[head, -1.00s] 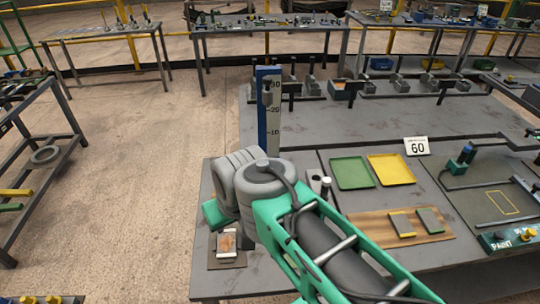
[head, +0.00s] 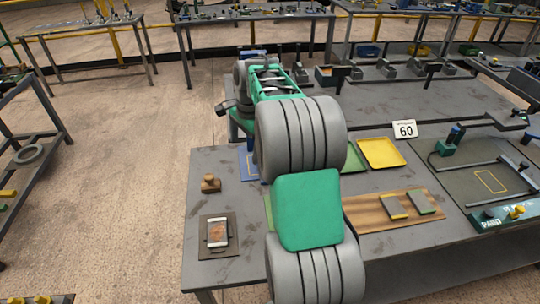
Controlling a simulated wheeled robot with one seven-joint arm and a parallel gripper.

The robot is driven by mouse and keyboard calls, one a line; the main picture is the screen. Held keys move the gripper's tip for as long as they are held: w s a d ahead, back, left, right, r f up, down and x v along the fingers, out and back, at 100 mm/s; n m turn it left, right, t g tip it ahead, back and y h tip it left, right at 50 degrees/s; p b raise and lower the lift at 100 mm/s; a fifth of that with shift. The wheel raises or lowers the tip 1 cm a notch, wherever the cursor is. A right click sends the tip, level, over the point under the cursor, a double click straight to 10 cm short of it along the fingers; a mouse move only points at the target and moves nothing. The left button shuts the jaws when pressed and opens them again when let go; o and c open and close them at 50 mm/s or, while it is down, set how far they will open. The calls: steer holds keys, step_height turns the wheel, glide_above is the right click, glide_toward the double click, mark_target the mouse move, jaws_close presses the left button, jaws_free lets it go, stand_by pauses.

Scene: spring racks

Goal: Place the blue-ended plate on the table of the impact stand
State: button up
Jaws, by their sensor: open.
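The impact stand is mostly hidden behind my arm. A blue piece that looks like its column top (head: 252,53) shows above the arm, and a blue patch with a pale edge (head: 248,164) shows below it; I cannot tell whether this is the stand's table. Two grey plates lie side by side on a wooden board (head: 365,215). The left plate (head: 393,207) has a yellowish end and the right plate (head: 421,202) a green end. I make out no blue-ended plate. My arm reaches away towards the stand; its gripper fingers are hidden, and so is anything between them.
A yellow tray (head: 381,153) and a partly hidden green tray (head: 355,160) stand behind the board. A "60" sign (head: 404,129) is beyond them. At left are a small brown block (head: 210,184) and a phone-like item (head: 217,232). A paint station (head: 489,184) is at right.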

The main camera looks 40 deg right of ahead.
steer(key=shift+o, duration=0.6)
steer(key=d+f+m, duration=0.2)
steer(key=d+f, duration=0.1)
steer(key=w+d+f+m, duration=0.1)
steer(key=d+f+m, duration=0.1)
steer(key=d+f, duration=0.1)
steer(key=d+f+m, duration=0.2)
steer(key=d+f, duration=0.1)
steer(key=d, duration=0.1)
steer(key=shift+w+d+f+g+y, duration=0.3)
steer(key=shift+d+f+g, duration=0.1)
steer(key=shift+a, duration=0.1)
steer(key=f, duration=0.5)
steer(key=a+f, duration=0.1)
steer(key=f, duration=0.1)
steer(key=shift+w+f+p, duration=0.25)
steer(key=shift+f+p, duration=0.05)
steer(key=shift+p, duration=0.05)
steer(key=c, duration=1.8)
steer(key=shift+w, duration=0.1)
